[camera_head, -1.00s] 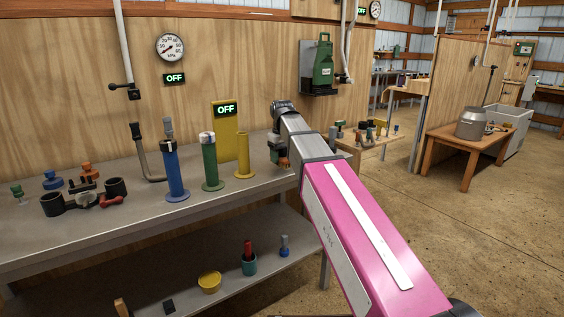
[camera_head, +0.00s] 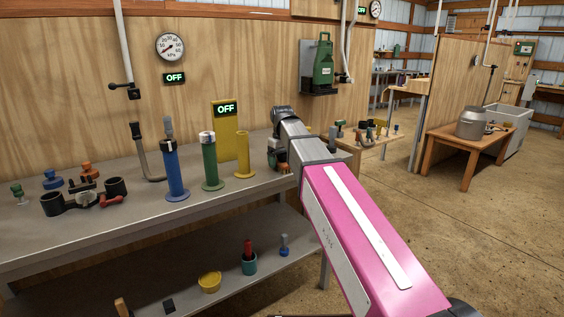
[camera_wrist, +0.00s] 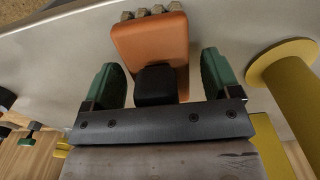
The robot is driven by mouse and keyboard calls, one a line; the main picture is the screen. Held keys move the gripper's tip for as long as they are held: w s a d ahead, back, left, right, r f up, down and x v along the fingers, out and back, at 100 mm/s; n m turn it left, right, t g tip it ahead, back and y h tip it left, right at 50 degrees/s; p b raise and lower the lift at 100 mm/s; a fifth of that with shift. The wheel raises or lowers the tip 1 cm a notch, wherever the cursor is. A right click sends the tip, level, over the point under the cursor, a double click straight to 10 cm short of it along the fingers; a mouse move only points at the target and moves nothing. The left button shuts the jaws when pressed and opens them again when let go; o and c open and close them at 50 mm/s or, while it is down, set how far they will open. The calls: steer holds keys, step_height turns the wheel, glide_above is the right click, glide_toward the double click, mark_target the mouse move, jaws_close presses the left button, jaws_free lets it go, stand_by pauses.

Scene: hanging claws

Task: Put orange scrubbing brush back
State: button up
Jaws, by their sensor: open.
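The orange scrubbing brush (camera_wrist: 152,38) is in the wrist view, an orange block with grey bristle tufts along its far edge and a dark part (camera_wrist: 154,86) nearest me. My gripper (camera_wrist: 160,72) is open, with one green finger on each side of the dark part and a visible gap on both sides. In the head view my gripper (camera_head: 274,155) is low over the right end of the bench, mostly hidden by my arm. A yellow tube (camera_head: 242,155) with a round foot stands just left of it; it also shows at the right of the wrist view (camera_wrist: 297,95).
The grey bench (camera_head: 120,222) also bears a blue tube (camera_head: 173,172) and a green tube (camera_head: 210,163) with things in them, and black, orange and red parts at left. A plywood wall (camera_head: 90,90) rises behind. A lower shelf (camera_head: 225,302) holds small items.

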step_height(320, 180, up, 12)
stand_by(0.6)
steer(key=shift+s, duration=0.1)
